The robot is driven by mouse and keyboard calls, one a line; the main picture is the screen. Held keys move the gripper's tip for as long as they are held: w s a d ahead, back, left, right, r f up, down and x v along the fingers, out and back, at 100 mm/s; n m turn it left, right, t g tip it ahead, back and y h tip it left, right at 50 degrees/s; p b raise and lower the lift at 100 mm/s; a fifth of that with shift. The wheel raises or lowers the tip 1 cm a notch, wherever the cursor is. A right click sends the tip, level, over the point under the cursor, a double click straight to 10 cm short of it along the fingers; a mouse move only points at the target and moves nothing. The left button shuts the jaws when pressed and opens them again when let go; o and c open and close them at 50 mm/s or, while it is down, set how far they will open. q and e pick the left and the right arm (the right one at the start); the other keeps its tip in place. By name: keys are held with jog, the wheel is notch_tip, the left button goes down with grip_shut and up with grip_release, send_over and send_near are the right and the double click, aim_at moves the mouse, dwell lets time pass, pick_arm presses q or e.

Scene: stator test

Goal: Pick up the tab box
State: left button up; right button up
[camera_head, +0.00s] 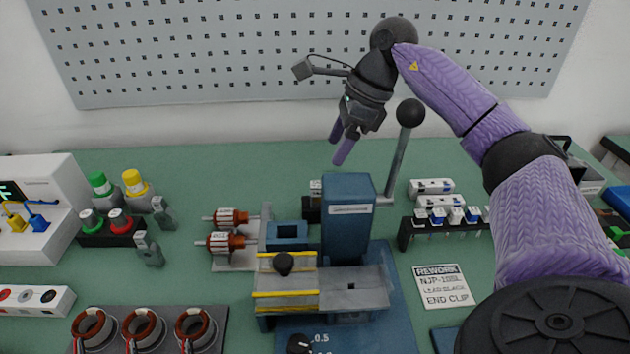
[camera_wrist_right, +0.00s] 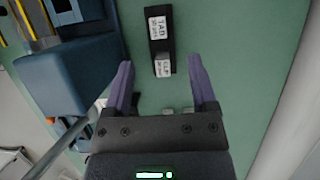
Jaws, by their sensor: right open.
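The tab box appears to be the white labelled box (camera_wrist_right: 158,27) in the right wrist view, lying in a black holder (camera_wrist_right: 154,50). A second small white labelled box (camera_wrist_right: 162,68) is at the near end of that holder, between my fingertips in the picture. In the head view the holder (camera_head: 311,207) is mostly hidden behind the blue press. My right gripper (camera_head: 339,150) is open and empty, pointing down above the back of the table. Its two purple fingers also show in the right wrist view (camera_wrist_right: 161,64). My left gripper is not in view.
The blue press (camera_head: 348,240) with its tall lever (camera_head: 395,150) stands close to the holder. Red-copper rotors (camera_head: 232,217) lie left of it. White boxes (camera_head: 432,187) and a rack (camera_head: 440,219) stand to the right. A perforated panel (camera_head: 230,50) is behind. The table's back left is clear.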

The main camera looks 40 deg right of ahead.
aim_at(318, 192)
jog(key=b+x, duration=0.1)
jog(key=x, duration=0.2)
jog(key=b+x, duration=0.2)
jog(key=x, duration=0.2)
jog(key=s+b+x, duration=0.1)
jog(key=b+x, duration=0.1)
jog(key=x, duration=0.2)
jog(key=shift+d+f, duration=0.25)
jog(key=shift+d, duration=0.05)
jog(key=shift+w+a+f, duration=0.1)
jog(key=shift+w, duration=0.05)
jog(key=shift+c, duration=0.4)
jog(key=c, duration=0.7)
grip_shut()
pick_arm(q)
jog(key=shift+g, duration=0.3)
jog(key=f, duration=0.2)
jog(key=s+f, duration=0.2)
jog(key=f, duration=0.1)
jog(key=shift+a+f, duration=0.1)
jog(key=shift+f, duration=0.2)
